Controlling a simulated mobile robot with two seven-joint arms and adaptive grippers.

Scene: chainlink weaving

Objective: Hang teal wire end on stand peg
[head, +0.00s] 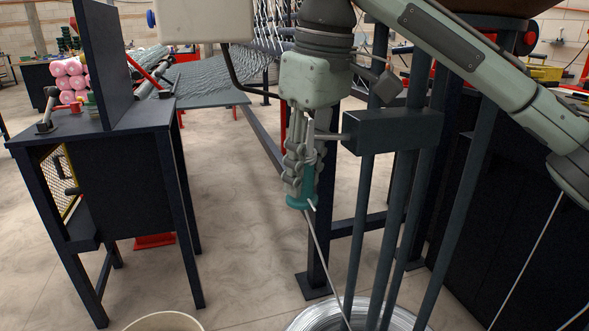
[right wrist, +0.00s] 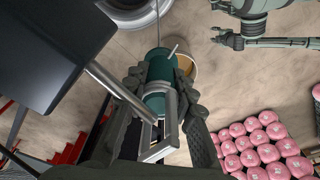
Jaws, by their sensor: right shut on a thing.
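The teal wire end (head: 300,202) hangs below my right gripper (head: 302,180), which is shut on it. In the right wrist view the teal sleeve (right wrist: 158,72) lies between the fingers, with a bright metal loop (right wrist: 166,140) at its near end. The stand peg (head: 329,137) juts left from a dark block on the stand, beside the gripper. In the right wrist view the peg (right wrist: 112,85) reaches to the loop; whether it passes through is unclear. My left gripper (right wrist: 222,25) shows at the top right of the right wrist view, apart from the wire; its jaw state is unclear.
The dark block (head: 395,131) and the stand's upright bars (head: 410,220) are close right of the gripper. A wire coil (head: 318,319) and a bucket (head: 165,321) are below. Floor between table and stand is clear.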

